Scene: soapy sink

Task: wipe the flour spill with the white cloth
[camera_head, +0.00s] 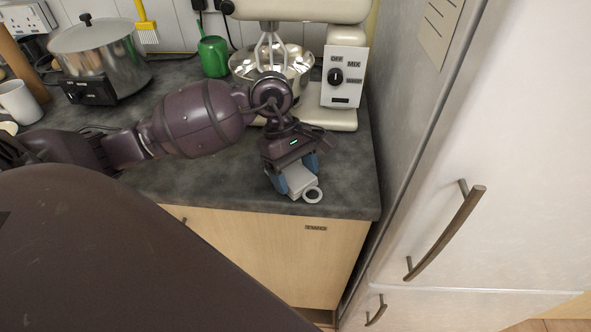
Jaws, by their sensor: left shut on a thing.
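My left gripper (296,178) reaches over the front right of the dark worktop, pointing down near the front edge. Its blue-padded fingers are shut on a pale, blocky thing that looks like the white cloth (299,182). A small white ring (313,195) shows at its near end. I cannot tell whether the cloth touches the worktop. I see no flour spill; my left arm covers part of the worktop. My right gripper is not in view.
A cream stand mixer (343,75) with a steel bowl (295,72) stands behind my gripper. A green jug (213,57), steel pot (100,50) and white mug (19,102) stand further left. A tall white fridge (510,130) bounds the right side.

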